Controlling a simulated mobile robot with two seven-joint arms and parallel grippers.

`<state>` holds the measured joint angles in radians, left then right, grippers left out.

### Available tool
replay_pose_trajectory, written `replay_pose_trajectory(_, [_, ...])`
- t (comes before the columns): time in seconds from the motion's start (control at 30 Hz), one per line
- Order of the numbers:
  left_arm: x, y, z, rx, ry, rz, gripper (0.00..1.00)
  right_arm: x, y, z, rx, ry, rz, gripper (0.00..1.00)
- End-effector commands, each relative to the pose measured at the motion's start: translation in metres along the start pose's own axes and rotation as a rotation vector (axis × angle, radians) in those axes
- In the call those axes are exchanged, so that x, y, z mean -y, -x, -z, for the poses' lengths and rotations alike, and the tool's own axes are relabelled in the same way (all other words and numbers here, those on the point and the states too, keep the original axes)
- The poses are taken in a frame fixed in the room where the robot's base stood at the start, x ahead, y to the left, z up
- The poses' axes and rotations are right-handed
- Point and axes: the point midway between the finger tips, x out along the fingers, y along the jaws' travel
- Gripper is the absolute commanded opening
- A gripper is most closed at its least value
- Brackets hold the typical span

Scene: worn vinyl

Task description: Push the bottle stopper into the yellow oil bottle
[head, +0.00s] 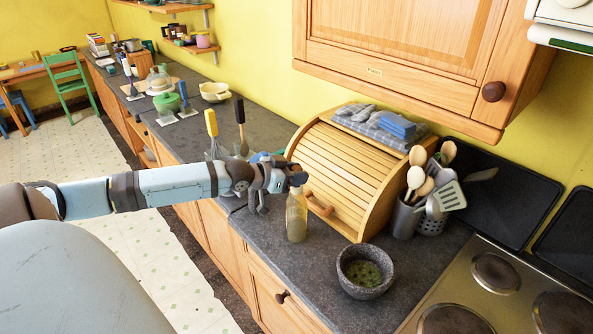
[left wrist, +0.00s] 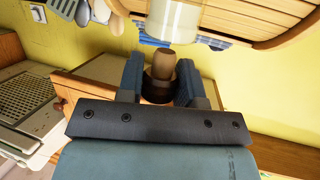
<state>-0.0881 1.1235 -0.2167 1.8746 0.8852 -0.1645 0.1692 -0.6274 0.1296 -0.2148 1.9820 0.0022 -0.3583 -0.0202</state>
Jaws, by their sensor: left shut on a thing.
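The yellow oil bottle (head: 297,218) stands upright on the dark worktop in front of the roll-top bread bin. My left gripper (head: 296,179) is right at the bottle's top and hides its mouth. In the left wrist view, the left gripper (left wrist: 160,82) is shut on the brown bottle stopper (left wrist: 163,64), which sits between its two blue fingers. The pale bottle (left wrist: 173,20) shows at the top of that view, just beyond the stopper's end. I cannot tell whether stopper and bottle touch. My right gripper is not in view.
The wooden bread bin (head: 345,170) stands close behind the bottle. A stone mortar (head: 364,271) with green contents stands to the right, and a utensil holder (head: 405,218) behind it. The hob (head: 480,300) is at lower right. The worktop between bottle and mortar is clear.

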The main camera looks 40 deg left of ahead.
Motion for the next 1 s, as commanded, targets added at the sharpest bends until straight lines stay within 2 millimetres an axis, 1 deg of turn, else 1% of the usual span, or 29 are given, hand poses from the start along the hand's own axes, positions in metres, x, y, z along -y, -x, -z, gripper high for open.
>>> replay_pose_trajectory(0.27, [0.000,0.000,0.001,-0.001,0.000,0.000,0.08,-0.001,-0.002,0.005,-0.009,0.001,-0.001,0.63])
replay_pose_trajectory(1.0, [0.000,-0.005,-0.017,-0.001,0.000,0.000,0.08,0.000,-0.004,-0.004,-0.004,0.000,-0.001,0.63])
